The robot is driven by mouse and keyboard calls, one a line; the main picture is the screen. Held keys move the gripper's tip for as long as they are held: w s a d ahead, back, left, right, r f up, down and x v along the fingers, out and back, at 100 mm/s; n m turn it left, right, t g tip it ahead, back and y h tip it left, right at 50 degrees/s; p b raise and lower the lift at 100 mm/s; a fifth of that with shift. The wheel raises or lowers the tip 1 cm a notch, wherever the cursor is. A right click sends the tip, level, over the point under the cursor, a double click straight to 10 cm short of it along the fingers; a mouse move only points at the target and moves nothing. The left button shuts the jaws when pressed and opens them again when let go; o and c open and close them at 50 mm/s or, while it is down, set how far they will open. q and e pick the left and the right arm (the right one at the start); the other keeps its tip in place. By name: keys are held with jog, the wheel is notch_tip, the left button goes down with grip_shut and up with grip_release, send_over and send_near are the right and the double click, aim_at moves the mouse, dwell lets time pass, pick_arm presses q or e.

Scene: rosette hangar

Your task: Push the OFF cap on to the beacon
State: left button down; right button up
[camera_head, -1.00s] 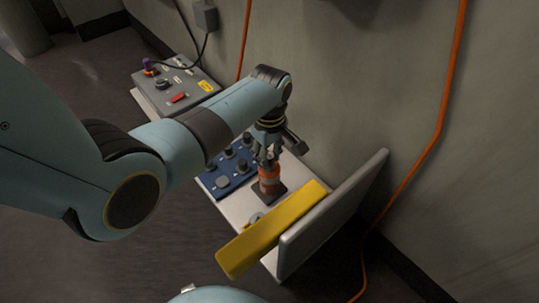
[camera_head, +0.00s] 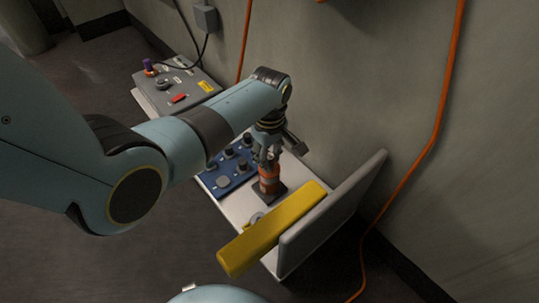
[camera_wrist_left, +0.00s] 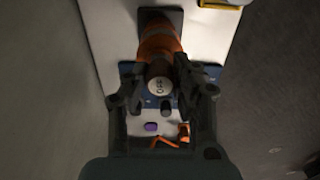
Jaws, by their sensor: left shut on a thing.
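The beacon (camera_head: 268,186) is an orange post on a dark square base, standing on a white bench top (camera_head: 237,209). It also shows in the left wrist view (camera_wrist_left: 157,42). The OFF cap (camera_wrist_left: 158,86) is a pale round disc with dark lettering, seen from above between the fingers. My left gripper (camera_head: 267,160) points down right over the beacon, and in the left wrist view (camera_wrist_left: 157,88) its fingers are shut on the cap. The cap lines up with the beacon's top; whether they touch is hidden. My right gripper is not in view.
A blue panel with dark knobs (camera_head: 222,181) lies beside the beacon. A yellow bar (camera_head: 270,230) and an upright grey board (camera_head: 330,215) stand to the right. A grey control box (camera_head: 180,87) sits further back by the wall (camera_head: 370,90).

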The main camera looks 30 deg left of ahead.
pick_arm(q)
jog(key=shift+r, duration=0.1)
jog(key=shift+f, duration=0.2)
jog(key=shift+f, duration=0.3)
dwell(0.9)
jog(key=c, duration=1)
grip_release()
notch_tip(320, 180, up, 12)
jog(key=shift+f, duration=0.1)
